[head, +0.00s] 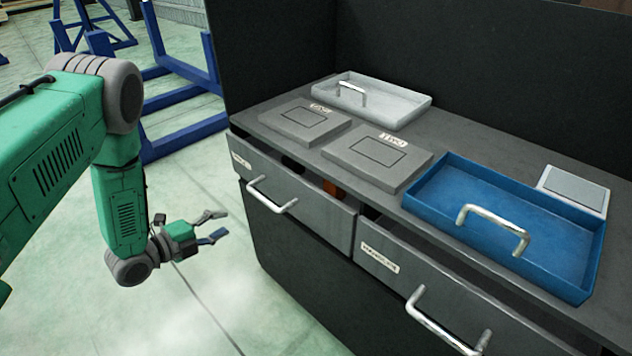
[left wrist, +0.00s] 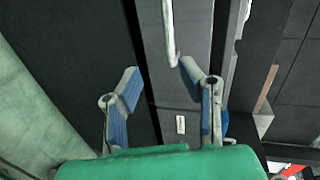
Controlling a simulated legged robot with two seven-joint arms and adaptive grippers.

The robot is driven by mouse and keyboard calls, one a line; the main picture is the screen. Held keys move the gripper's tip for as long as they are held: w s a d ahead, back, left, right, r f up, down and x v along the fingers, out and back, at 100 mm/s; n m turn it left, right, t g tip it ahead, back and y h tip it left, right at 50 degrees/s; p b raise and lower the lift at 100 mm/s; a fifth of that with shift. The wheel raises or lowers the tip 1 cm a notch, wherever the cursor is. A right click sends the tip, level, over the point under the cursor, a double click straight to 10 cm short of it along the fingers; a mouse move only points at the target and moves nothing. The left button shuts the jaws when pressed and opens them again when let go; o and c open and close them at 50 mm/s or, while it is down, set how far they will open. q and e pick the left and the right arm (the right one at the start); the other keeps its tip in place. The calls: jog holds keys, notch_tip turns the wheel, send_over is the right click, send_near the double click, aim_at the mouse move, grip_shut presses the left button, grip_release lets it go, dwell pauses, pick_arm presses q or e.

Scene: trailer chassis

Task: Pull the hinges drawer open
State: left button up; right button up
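Two grey drawers sit side by side under the workbench top. The left drawer (head: 300,205) has a short label (head: 241,161) that is too small to read surely, and a silver bar handle (head: 270,198). It stands a little open, with dark and orange-brown contents in the gap. The right drawer (head: 425,290) has a longer, unclear label and its own bar handle (head: 447,325). My left gripper (head: 223,225) is open and empty, left of the left drawer's handle and apart from it. In the left wrist view, a bar handle (left wrist: 168,30) lies beyond my open fingers (left wrist: 160,72). My right gripper is not in view.
On the bench top (head: 285,100) are a white tray (head: 415,112), two grey plates (head: 305,122), (head: 378,157), a blue tray (head: 570,235) with a handle and a small grey box (head: 573,190). Blue metal frames (head: 185,135) stand behind my arm. The floor left of the bench is clear.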

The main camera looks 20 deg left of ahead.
aim_at(262, 198)
pick_arm(q)
jog(key=shift+m+h, duration=0.3)
jog(key=shift+m, duration=0.3)
jog(key=x, duration=0.4)
jog(key=r+b+x, duration=0.1)
jog(key=x, duration=0.3)
jog(key=b+x, duration=0.1)
jog(key=x, duration=0.4)
jog(key=shift+w+a+r, duration=0.15)
jog(key=shift+w+a, duration=0.1)
jog(key=shift+w, duration=0.4)
jog(key=shift+w+a+f+b, duration=0.25)
jog(key=shift+w+f+b, duration=0.05)
jog(key=shift+w, duration=0.05)
jog(key=shift+d+r, duration=0.1)
jog(key=shift+d, duration=0.2)
jog(key=shift+c, duration=0.8)
jog(key=shift+d, duration=0.15)
grip_shut()
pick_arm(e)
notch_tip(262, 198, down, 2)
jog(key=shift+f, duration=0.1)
